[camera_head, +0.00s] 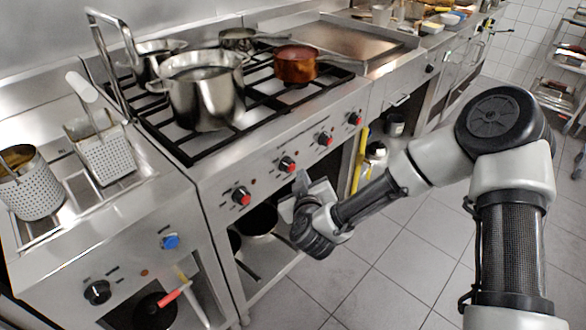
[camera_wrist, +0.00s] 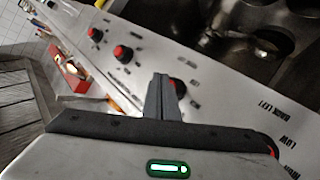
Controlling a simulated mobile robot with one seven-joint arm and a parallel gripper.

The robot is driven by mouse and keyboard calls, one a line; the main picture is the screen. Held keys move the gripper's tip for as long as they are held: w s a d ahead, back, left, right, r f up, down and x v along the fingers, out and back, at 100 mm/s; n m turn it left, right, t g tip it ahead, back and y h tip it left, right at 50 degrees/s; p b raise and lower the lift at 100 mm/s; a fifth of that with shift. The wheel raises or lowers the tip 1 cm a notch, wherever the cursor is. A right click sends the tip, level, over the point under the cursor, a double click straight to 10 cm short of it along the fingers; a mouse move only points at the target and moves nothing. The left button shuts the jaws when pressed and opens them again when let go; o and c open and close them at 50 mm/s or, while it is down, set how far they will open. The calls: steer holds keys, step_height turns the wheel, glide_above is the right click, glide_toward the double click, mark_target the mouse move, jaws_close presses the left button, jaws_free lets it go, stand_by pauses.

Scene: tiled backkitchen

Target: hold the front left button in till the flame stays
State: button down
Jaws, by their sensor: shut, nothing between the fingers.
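The stove front carries a row of knobs with red centres. The leftmost knob (camera_head: 241,196) is partly hidden behind my gripper's body in the wrist view (camera_wrist: 270,145); a "BACK LEFT" label is readable near it. The second knob from the left (camera_head: 287,164) shows in the wrist view (camera_wrist: 178,87), partly covered by my fingers. My gripper (camera_head: 303,180) is shut and empty, its fingertips close beside this second knob (camera_wrist: 160,80). I cannot tell whether they touch it. No flame is visible at the burners; pots and grates hide parts of them.
Two more knobs (camera_head: 325,139) (camera_head: 354,119) sit farther right. A large steel pot (camera_head: 207,98) and a copper pan (camera_head: 296,66) stand on the black grates. A fryer (camera_head: 150,215) adjoins at left. The tiled floor (camera_head: 380,265) before the stove is clear.

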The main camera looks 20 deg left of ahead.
steer(key=shift+a, duration=0.1)
steer(key=shift+w+a, duration=0.2)
steer(key=shift+a, duration=0.1)
steer(key=shift+w+a, duration=0.15)
steer(key=shift+a, duration=0.15)
stand_by(0.7)
steer(key=shift+d, duration=0.15)
stand_by(3.5)
steer(key=shift+s+d, duration=0.35)
steer(key=shift+d, duration=0.2)
steer(key=shift+d, duration=0.1)
steer(key=d, duration=0.1)
steer(key=s+d, duration=0.1)
steer(key=d, duration=0.1)
steer(key=s+d, duration=0.1)
steer(key=shift+d+b, duration=0.25)
steer(key=shift+b, duration=0.05)
steer(key=shift+w+r, duration=0.1)
